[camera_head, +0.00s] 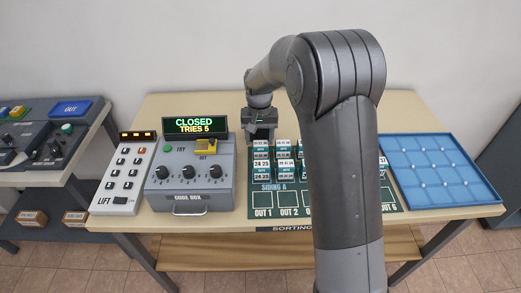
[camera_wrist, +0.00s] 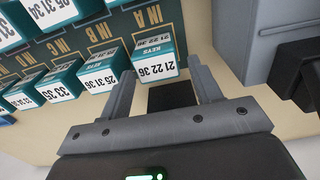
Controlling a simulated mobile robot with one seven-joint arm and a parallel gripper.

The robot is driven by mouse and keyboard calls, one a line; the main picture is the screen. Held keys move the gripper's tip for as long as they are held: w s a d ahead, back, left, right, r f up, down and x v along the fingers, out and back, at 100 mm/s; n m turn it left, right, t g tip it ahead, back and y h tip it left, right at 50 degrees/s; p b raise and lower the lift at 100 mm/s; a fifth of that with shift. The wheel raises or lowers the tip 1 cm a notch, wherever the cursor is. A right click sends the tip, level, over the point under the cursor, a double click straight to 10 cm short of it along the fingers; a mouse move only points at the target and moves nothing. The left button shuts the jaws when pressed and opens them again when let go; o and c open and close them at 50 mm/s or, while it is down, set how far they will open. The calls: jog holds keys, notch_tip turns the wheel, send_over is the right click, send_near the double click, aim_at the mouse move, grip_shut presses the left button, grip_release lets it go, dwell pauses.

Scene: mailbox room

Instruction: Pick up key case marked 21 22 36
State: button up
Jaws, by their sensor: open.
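The key case marked 21 22 36 (camera_wrist: 153,67) is a teal and white box in the wrist view, at the end of a row in the IN A slot. My gripper (camera_wrist: 162,78) is open, with its two grey fingers on either side of the near part of this case. I cannot tell whether the fingers touch it. In the head view my gripper (camera_head: 262,130) is at the far edge of the sorting board, behind the cases. My arm hides part of the board there.
Other key cases (camera_wrist: 100,78) stand close beside it in the row. The sorting board (camera_head: 262,212) lies on the table, with the code box (camera_head: 188,203) to its left and a blue tray (camera_head: 437,170) to its right. The code box display (camera_head: 195,125) reads CLOSED, TRIES 5.

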aim_at(260, 143)
notch_tip(260, 143, down, 5)
jog(key=shift+s+d+f, duration=0.1)
jog(key=shift+d, duration=0.05)
jog(key=c, duration=0.8)
